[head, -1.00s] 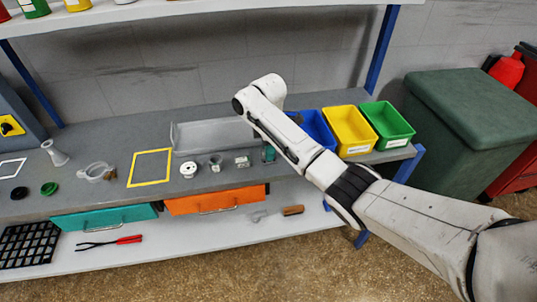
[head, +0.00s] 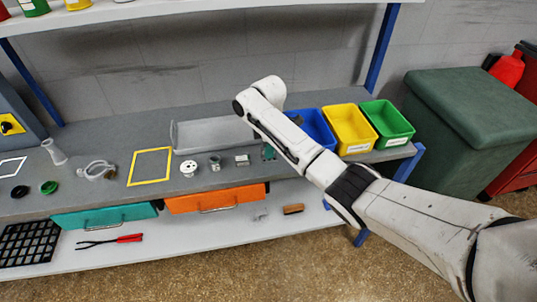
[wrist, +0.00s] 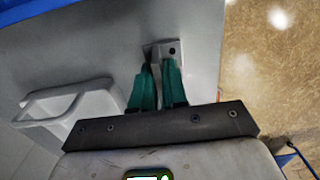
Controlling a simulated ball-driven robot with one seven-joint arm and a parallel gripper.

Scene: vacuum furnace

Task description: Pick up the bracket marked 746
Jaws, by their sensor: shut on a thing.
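In the wrist view, a grey metal bracket (wrist: 161,50) with a dark round hole sits between the green fingers of my gripper (wrist: 158,80). The fingers are shut on its narrow part, and its holed plate sticks out beyond the fingertips over the grey bench top. I cannot read any number on it. In the head view, my gripper (head: 268,153) points down at the bench's front part, left of the blue bin. The held bracket is not clear there. A small metal block (head: 242,160) stands just left of my gripper.
A white flange (head: 188,168) and a grey fitting (head: 215,162) stand further left, beside a yellow frame (head: 150,151). A grey tray (head: 205,133) lies behind. Blue (head: 318,129), yellow (head: 349,130) and green bins (head: 386,125) stand to the right.

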